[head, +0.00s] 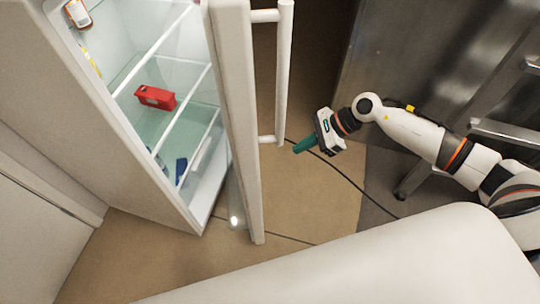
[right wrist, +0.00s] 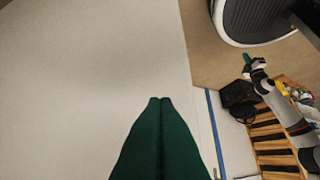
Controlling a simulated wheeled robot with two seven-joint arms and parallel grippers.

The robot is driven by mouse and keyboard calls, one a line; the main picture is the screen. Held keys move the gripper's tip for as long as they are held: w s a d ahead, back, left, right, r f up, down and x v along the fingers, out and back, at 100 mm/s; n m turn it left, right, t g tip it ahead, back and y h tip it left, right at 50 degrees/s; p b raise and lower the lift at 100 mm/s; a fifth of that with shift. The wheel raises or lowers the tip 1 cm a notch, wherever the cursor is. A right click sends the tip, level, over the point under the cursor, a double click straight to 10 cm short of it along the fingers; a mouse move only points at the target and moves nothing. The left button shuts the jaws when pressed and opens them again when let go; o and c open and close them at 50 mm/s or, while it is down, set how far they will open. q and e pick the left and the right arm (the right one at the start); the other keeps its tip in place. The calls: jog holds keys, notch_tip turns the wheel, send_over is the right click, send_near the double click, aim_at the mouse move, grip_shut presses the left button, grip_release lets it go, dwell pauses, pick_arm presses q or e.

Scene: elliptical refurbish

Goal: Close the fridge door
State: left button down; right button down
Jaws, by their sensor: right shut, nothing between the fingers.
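The white fridge (head: 150,160) stands open at the left in the head view, its shelves showing. Its door (head: 236,130) is swung out and seen nearly edge-on. A long vertical handle (head: 284,75) is on the door's right side. My right gripper (head: 297,149) is to the right of the door, close to the handle's lower end. Its green fingers (right wrist: 160,108) are shut together and empty. A broad pale surface fills much of the right wrist view. My left gripper (right wrist: 247,58) shows only small there, and its fingers are too small to judge.
A red box (head: 155,97) lies on a fridge shelf, and a bottle (head: 77,13) is in the upper left. A metal ladder (head: 500,130) stands at the right. A dark cable (head: 345,178) crosses the floor. A wooden slatted object (right wrist: 275,135) shows in the right wrist view.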

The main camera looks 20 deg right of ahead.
jog(key=w+a+f+p, duration=0.1)
jog(key=a+f, duration=0.3)
jog(key=a, duration=0.4)
jog(key=shift+w+a+p, duration=0.25)
jog(key=shift+w+p, duration=0.15)
jog(key=shift+p, duration=0.1)
jog(key=shift+f, duration=0.1)
